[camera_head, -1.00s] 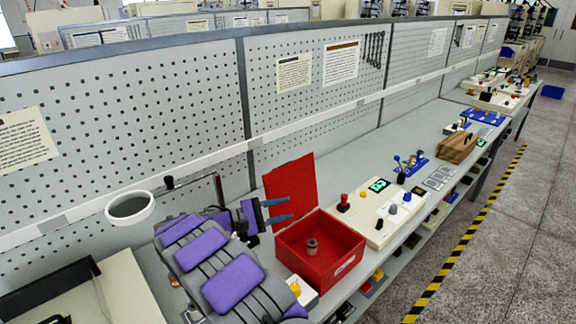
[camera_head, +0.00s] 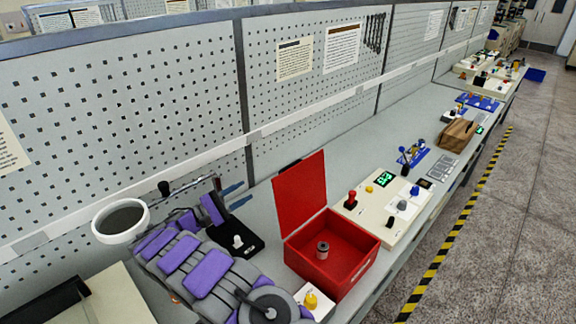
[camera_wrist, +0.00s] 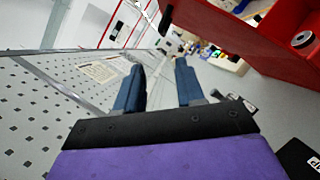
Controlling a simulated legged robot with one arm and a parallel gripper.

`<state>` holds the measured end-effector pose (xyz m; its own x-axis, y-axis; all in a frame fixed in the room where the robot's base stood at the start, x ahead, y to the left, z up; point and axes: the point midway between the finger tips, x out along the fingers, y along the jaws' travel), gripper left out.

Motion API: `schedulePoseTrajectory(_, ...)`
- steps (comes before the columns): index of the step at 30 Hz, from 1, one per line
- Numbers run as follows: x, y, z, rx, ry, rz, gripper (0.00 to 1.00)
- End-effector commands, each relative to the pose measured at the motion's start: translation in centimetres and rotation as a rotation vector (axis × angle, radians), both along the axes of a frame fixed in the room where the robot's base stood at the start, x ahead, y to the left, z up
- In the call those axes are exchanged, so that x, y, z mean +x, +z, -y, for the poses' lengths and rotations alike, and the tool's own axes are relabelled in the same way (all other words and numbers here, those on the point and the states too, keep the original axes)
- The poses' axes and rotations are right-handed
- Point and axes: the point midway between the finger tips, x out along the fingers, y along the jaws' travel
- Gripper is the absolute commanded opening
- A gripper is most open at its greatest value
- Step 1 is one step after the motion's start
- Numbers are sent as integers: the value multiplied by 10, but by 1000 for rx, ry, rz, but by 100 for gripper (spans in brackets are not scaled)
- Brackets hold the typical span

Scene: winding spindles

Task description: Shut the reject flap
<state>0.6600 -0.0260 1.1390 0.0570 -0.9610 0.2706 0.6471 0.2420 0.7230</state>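The red reject box (camera_head: 352,262) stands on the bench with its red flap (camera_head: 301,192) raised upright at its left side. A small grey spool (camera_head: 322,250) stands inside the box; it also shows in the wrist view (camera_wrist: 302,39). My gripper (camera_head: 236,195) is left of the flap, apart from it, close to the pegboard. In the wrist view my gripper's two blue fingers (camera_wrist: 158,84) are spread with nothing between them. Red panels of the box and flap (camera_wrist: 235,35) fill the upper right there; which part is which is hard to tell.
A cream control panel (camera_head: 390,212) with knobs and a green display adjoins the box on the right. A yellow button unit (camera_head: 312,302) is in front of it. A black base with a white knob (camera_head: 238,243) lies left of the box. The pegboard (camera_head: 120,130) bounds the back.

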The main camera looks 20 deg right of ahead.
Motion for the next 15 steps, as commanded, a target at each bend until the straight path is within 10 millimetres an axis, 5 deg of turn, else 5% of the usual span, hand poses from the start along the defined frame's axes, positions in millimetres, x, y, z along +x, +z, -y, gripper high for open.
schedulePoseTrajectory(9, 0, 5, 38, 13, -7, -1, 38)
schedulePoseTrajectory(15, 2, 8, 44, 9, -5, -1, 38)
